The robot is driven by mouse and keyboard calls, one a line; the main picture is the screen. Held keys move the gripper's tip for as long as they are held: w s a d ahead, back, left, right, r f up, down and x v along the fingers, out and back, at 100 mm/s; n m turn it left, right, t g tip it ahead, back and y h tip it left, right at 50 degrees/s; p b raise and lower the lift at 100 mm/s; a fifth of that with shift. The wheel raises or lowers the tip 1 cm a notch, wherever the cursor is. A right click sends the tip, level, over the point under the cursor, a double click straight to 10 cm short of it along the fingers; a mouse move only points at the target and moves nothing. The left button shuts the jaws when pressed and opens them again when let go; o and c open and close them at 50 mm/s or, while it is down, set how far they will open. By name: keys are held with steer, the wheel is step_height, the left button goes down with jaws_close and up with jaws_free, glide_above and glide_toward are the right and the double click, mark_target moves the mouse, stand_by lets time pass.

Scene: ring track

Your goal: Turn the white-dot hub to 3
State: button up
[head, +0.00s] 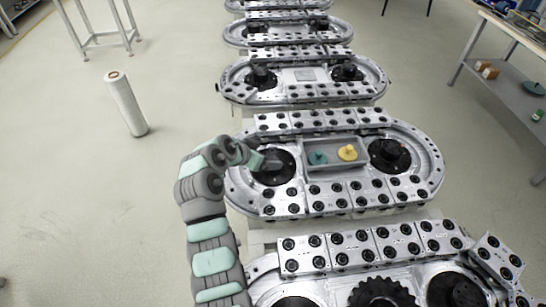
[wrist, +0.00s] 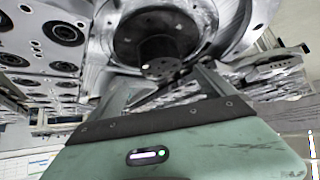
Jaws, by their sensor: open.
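On the middle ring track, a black hub (head: 272,168) sits in a round dark recess at the left end. A second black hub (head: 390,154) sits at the right end. I cannot make out a white dot or numbers on either in the head view. My gripper (head: 268,161) is at the left hub, coming in from the left. In the wrist view, my gripper (wrist: 163,84) is open, and the black hub (wrist: 160,42) stands just beyond and between its fingers. Small light specks show on the hub's end. I cannot tell whether the fingers touch it.
A grey tray (head: 336,168) between the hubs holds a teal piece (head: 318,158) and a yellow piece (head: 347,153). Plates with black round sockets line the track. More ring tracks stand in front and behind. A white roll (head: 127,104) stands on the open floor at left.

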mark_target(273, 157)
steer(key=shift+x, duration=3.7)
steer(key=shift+c, duration=0.5)
steer(key=c, duration=1.3)
steer(key=shift+r+p, duration=0.1)
steer(key=shift+p, duration=0.25)
